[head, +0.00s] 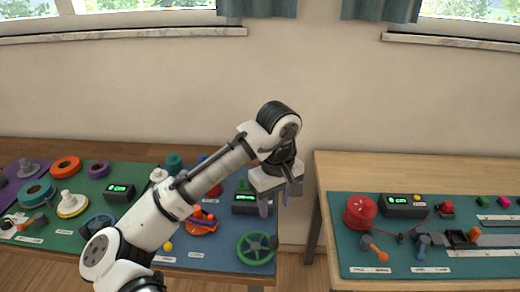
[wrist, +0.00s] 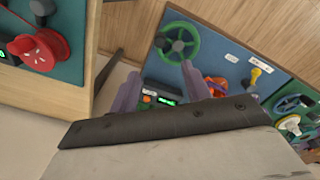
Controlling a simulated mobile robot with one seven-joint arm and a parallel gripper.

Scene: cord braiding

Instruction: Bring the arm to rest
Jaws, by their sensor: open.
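My gripper (head: 274,198) hangs at the end of my white arm, fingers pointing down, above the right end of the left table. In the wrist view its two purple-grey fingers (wrist: 166,95) stand apart with nothing held between them. Below them is a dark box with a green display (head: 246,203), which also shows between the fingers in the wrist view (wrist: 165,96). A green handwheel (head: 256,248) lies at the front of the blue board, apart from the gripper. My arm hides part of the left table.
The left table carries boards (head: 110,178) with spools, wheels and display boxes. The right table (head: 420,170) holds a teal board with a red spool (head: 360,211), another display box (head: 403,206) and levers. A gap separates the tables. The wall (head: 300,70) stands behind.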

